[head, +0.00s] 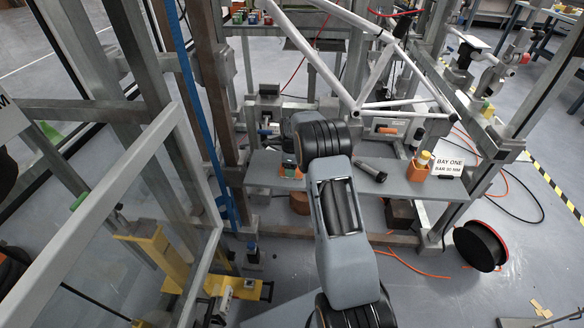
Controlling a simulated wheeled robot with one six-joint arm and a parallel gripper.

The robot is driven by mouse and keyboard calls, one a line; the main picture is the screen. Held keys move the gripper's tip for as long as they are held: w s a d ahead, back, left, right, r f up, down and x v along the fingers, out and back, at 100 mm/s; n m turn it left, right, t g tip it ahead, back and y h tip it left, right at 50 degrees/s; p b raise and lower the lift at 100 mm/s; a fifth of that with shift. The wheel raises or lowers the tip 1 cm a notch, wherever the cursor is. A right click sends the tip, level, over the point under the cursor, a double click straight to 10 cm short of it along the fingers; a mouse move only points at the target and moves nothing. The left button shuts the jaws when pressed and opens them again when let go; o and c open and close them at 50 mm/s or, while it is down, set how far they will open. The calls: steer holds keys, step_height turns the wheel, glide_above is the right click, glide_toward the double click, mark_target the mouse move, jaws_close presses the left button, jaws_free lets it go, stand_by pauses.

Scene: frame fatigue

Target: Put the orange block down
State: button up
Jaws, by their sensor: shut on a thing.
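My gripper (290,162) is at the left part of a grey shelf (395,185), mostly hidden behind my own wrist.
A black flashlight-like cylinder (369,170) lies on the shelf between them. A white sign (449,166) reads "BAY ONE" at the shelf's right end. White frame tubes (325,70) cross above and behind. A black cable reel (480,246) stands on the floor at right.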

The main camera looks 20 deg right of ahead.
steer(key=o, duration=0.8)
steer(key=shift+f, duration=0.1)
steer(key=shift+o, duration=0.2)
steer(key=shift+f, duration=0.15)
step_height(320, 180, up, 13)
steer(key=p, duration=0.3)
steer(key=s+a+r+n, duration=0.4)
steer(key=s+r+n, duration=0.2)
steer(key=r, duration=0.1)
steer(key=s+a+n+t, duration=0.1)
steer(key=s+a+n, duration=0.3)
steer(key=s+n, duration=0.5)
steer(key=s+a+r+n+t, duration=0.1)
steer(key=s+a+n+t, duration=0.1)
steer(key=s+n, duration=0.7)
steer(key=s+a, duration=0.1)
steer(key=s, duration=0.4)
steer(key=shift+s+a+r+n, duration=0.3)
steer(key=shift+s+a, duration=0.05)
